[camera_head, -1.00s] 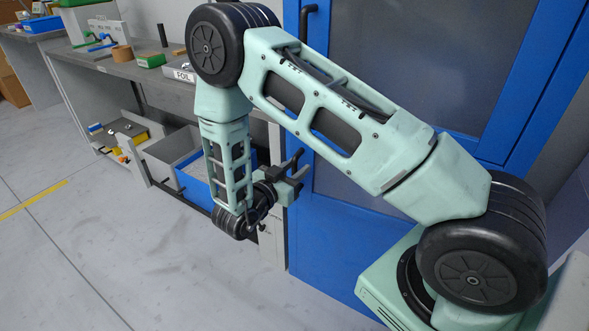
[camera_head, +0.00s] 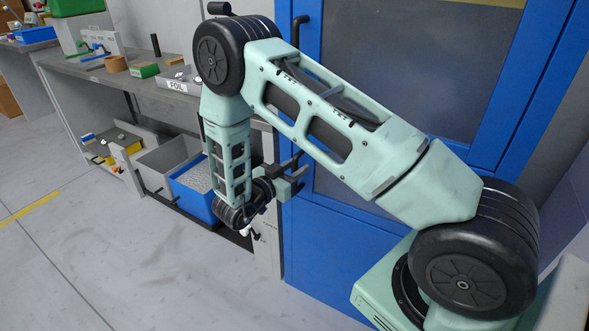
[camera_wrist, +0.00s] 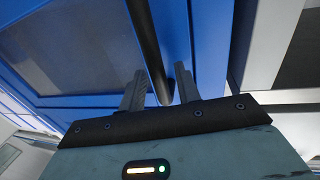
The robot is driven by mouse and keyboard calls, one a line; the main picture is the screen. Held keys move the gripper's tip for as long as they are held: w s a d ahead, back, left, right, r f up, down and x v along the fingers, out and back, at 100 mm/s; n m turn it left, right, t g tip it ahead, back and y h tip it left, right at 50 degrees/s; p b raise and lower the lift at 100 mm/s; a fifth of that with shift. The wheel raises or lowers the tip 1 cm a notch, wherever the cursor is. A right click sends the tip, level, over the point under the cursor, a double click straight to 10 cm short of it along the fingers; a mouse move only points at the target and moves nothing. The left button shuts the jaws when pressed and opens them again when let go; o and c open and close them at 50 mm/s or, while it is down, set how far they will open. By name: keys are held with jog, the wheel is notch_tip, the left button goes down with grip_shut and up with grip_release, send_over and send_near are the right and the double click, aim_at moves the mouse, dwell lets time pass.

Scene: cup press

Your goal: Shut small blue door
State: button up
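The blue door (camera_head: 335,235) with a dark window panel (camera_head: 405,70) fills the middle and right of the head view, behind my arm. Its long black handle (camera_head: 300,30) shows near its left edge, partly hidden by the arm. My gripper (camera_head: 291,178) is in front of the door's left edge, low on the handle. In the wrist view my gripper (camera_wrist: 160,88) is open, and the handle (camera_wrist: 146,40) runs between its two fingers. I cannot tell if the fingers touch it. The blue door (camera_wrist: 70,70) fills the left of that view. I cannot tell if it stands ajar.
A grey workbench (camera_head: 120,80) stands left of the door, with a FOIL-labelled box (camera_head: 177,86) on top. The floor (camera_head: 110,260) at lower left is clear.

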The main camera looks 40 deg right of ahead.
jog(key=s+a, duration=0.2)
jog(key=a, duration=1.5)
jog(key=shift+s+a+p, duration=0.15)
jog(key=shift+s+p, duration=0.15)
jog(key=shift+p, duration=0.05)
